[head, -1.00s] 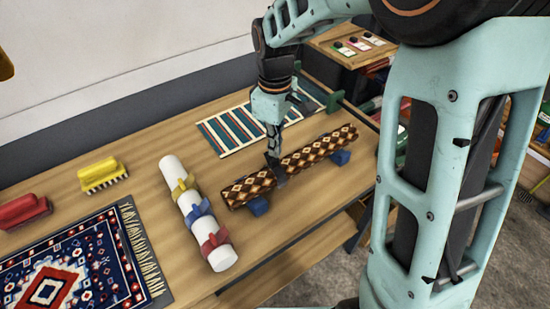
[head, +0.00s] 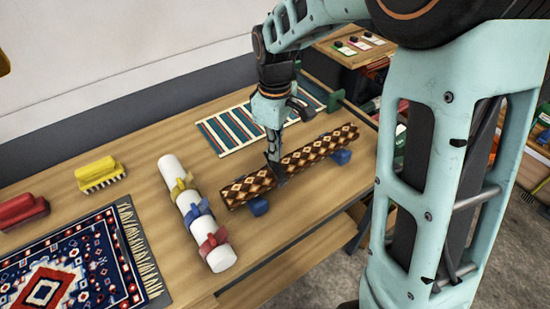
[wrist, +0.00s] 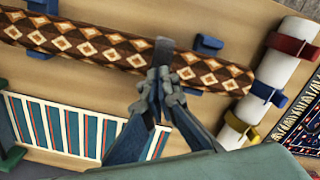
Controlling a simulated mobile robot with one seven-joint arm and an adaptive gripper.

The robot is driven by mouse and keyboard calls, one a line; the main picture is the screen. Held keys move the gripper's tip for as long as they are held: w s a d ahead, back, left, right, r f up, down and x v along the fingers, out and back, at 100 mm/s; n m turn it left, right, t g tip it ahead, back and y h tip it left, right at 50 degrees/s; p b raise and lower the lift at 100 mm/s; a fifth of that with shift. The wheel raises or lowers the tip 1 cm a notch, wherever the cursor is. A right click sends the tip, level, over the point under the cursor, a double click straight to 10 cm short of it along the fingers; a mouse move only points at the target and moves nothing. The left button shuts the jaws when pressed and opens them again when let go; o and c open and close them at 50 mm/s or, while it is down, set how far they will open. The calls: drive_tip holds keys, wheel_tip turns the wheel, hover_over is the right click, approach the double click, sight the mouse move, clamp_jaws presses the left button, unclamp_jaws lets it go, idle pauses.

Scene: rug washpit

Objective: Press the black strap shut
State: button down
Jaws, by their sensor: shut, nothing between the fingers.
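The rolled rug (head: 315,153), with a brown, orange and cream diamond pattern, lies across blue supports on the wooden table. The black strap (wrist: 163,50) crosses the roll near its middle in the wrist view. In the head view a dark part of the strap (head: 278,172) shows at the front of the roll, just below my fingers. My gripper (head: 272,156) is shut and points down at the roll. In the wrist view its fingertips (wrist: 161,74) are at the strap's near end, close to or touching it. Whether the strap is fastened cannot be told.
A white roll (head: 183,185) with yellow, blue and red straps lies to the left. A striped mat (head: 225,135) lies behind the rug roll. Brushes (head: 100,174) and a patterned rug (head: 75,265) are at the left. Bare table separates the two rolls.

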idle(0.5)
wheel_tip(320, 180, up, 8)
drive_tip(key=p, duration=0.6)
idle(0.6)
